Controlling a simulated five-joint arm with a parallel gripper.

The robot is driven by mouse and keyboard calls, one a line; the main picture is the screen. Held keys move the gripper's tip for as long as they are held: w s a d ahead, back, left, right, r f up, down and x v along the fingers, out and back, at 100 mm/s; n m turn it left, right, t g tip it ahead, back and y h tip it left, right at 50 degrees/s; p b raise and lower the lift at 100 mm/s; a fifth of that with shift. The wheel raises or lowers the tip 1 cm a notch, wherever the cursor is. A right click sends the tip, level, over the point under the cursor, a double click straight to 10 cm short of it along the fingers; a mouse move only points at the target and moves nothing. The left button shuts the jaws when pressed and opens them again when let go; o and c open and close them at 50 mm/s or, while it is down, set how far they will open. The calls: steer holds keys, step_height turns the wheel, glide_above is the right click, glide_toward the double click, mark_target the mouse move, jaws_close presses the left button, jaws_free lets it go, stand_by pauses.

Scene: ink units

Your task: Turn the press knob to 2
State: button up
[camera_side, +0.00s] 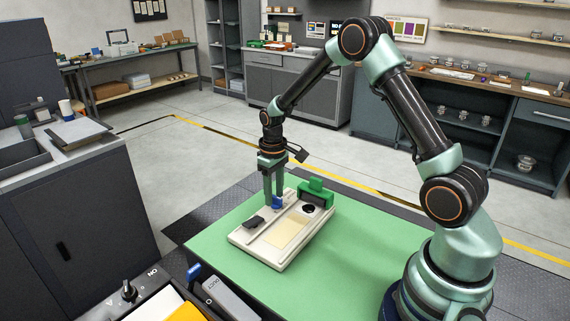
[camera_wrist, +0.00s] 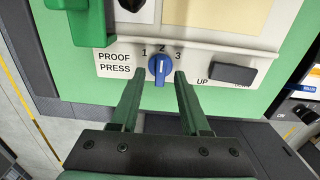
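The proof press (camera_side: 282,235) is a pale flat unit on the green mat. Its blue knob (camera_wrist: 160,69) sits by the printed numbers 1, 2 and 3, and its white mark appears to point up at the 2 (camera_wrist: 162,48). The knob also shows in the side view (camera_side: 277,203). My gripper (camera_wrist: 158,76) is open, with one green finger on each side of the knob. In the wrist view a gap shows between each fingertip and the knob. My gripper points down over the press in the side view (camera_side: 273,200).
A black rocker switch (camera_wrist: 233,74) marked UP is right of the knob in the wrist view. A green block (camera_side: 316,193) and a black round knob (camera_side: 308,209) are on the press's far end. The green mat (camera_side: 345,255) is clear to the right.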

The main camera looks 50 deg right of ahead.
mark_target(274, 196)
step_height(274, 196, up, 12)
stand_by(0.7)
steer(key=s+a+r+t, duration=0.2)
steer(key=s+a+r, duration=0.2)
steer(key=s, duration=0.4)
steer(key=s+a+r+t, duration=0.3)
steer(key=s+a+r, duration=0.2)
steer(key=s, duration=0.3)
steer(key=shift+a+t, duration=0.3)
steer(key=shift+a, duration=0.15)
